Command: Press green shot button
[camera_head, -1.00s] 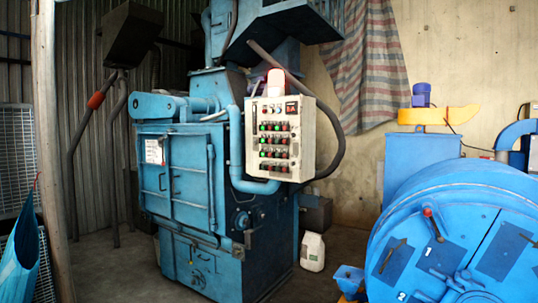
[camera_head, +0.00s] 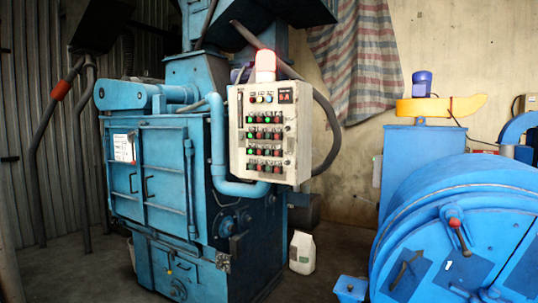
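A light grey control panel (camera_head: 270,132) is mounted on the blue drum blaster machine (camera_head: 165,190), at the middle of the head view. It carries rows of small green, red and black buttons, with several green ones on its left side, such as a green button (camera_head: 250,119). The labels are too small to read, so I cannot tell which is the shot button. A small display (camera_head: 286,97) with red characters is at the panel's upper right. A red and white lamp (camera_head: 265,66) stands on top. Neither of my grippers shows in the view.
A large blue round machine (camera_head: 455,235) with a red-knobbed lever stands at the right. A white jug (camera_head: 302,252) and a small blue box (camera_head: 350,288) are on the floor. Dark floor shows between the machines. A striped cloth (camera_head: 352,60) hangs on the wall.

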